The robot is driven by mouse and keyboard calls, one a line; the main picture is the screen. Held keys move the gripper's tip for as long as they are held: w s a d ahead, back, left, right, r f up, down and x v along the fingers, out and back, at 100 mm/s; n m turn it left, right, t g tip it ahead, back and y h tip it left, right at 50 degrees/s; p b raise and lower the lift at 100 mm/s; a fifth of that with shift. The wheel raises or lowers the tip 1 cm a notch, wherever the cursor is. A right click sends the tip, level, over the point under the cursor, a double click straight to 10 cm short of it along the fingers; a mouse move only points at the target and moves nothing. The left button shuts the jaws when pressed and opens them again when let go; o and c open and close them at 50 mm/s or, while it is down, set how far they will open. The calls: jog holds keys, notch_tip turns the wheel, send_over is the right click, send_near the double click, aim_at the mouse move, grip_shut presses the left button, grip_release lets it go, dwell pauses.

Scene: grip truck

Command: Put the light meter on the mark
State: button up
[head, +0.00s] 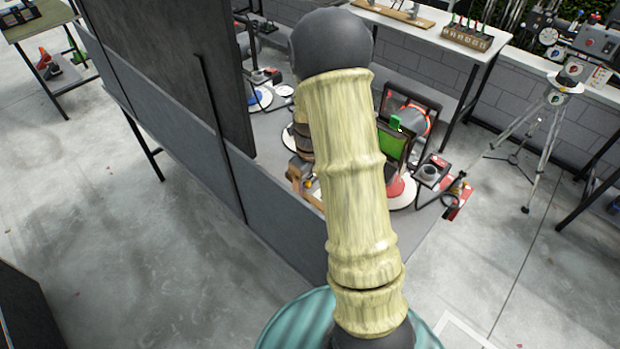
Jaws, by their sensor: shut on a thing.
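My arm crosses the middle of the head view, from the bottom up to a dark joint near the top. I cannot pick out the light meter for certain. I cannot tell which spot is the mark. A grey boxy device with a round dark part (430,173) sits near the right edge of the truck bed (280,235), but I cannot tell what it is.
A dark upright panel (190,70) walls the bed's left side. A green-screened device (396,143) and a red item (458,203) stand on the right. A tripod (540,125) stands beyond. A bench (425,32) lies behind.

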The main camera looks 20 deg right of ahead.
aim_at(310, 180)
jog(key=o, duration=1.2)
jog(key=shift+f, duration=0.15)
notch_tip(310, 180, up, 12)
jog(key=b, duration=0.2)
jog(key=shift+r, duration=0.2)
